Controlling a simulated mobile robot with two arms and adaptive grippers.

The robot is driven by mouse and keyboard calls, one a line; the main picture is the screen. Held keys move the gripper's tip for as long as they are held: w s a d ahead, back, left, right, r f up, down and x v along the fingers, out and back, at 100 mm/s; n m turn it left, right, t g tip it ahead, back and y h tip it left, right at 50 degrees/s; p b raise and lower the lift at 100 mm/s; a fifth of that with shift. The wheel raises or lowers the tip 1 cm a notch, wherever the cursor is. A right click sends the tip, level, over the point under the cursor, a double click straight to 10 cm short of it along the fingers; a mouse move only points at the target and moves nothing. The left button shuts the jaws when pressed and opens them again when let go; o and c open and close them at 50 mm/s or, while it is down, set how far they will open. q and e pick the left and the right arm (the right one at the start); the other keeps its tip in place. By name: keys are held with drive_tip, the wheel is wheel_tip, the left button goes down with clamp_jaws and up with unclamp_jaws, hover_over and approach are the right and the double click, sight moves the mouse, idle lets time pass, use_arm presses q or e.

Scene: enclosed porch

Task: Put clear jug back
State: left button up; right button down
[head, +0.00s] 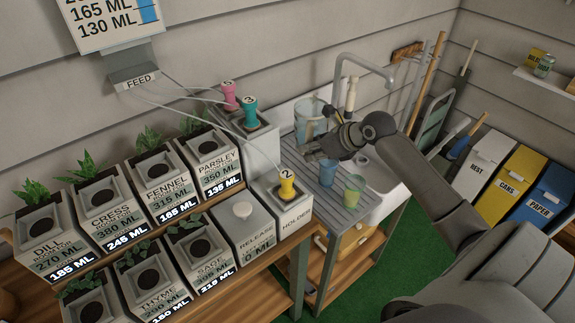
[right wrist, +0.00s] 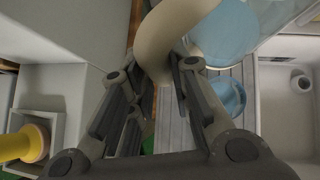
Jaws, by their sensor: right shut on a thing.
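The clear jug (head: 308,117) is a see-through, bluish vessel at the back of the grey ribbed drainboard (head: 318,183), beside the wall. My right gripper (head: 318,148) is at its near side, partly overlapping it. In the right wrist view, the fingers of my right gripper (right wrist: 158,85) close around a thick, curved beige handle (right wrist: 168,40), with bluish clear walls (right wrist: 225,32) beside it. Whether the jug's base touches the drainboard is hidden. My left gripper is not in view.
The sink (head: 385,175) and tall tap (head: 365,64) are to the right. Left are a holder with a yellow-handled stamp (head: 287,184) and several labelled planters (head: 160,185).

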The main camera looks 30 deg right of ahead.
drive_tip(key=x, duration=0.3)
drive_tip(key=s+a+p+x, duration=0.1)
drive_tip(key=x, duration=0.3)
drive_tip(key=f+p+x, duration=0.1)
drive_tip(key=x, duration=0.3)
drive_tip(key=shift+s+a, duration=0.2)
drive_tip(key=shift+a, duration=0.2)
drive_tip(key=shift+f, duration=0.6)
drive_tip(key=c, duration=1.3)
unclamp_jaws()
drive_tip(key=shift+f, duration=0.2)
drive_tip(key=shift+c, duration=0.2)
drive_tip(key=shift+r, duration=0.1)
drive_tip(key=v, duration=1.2)
drive_tip(key=shift+b, duration=0.3)
drive_tip(key=shift+s, duration=0.1)
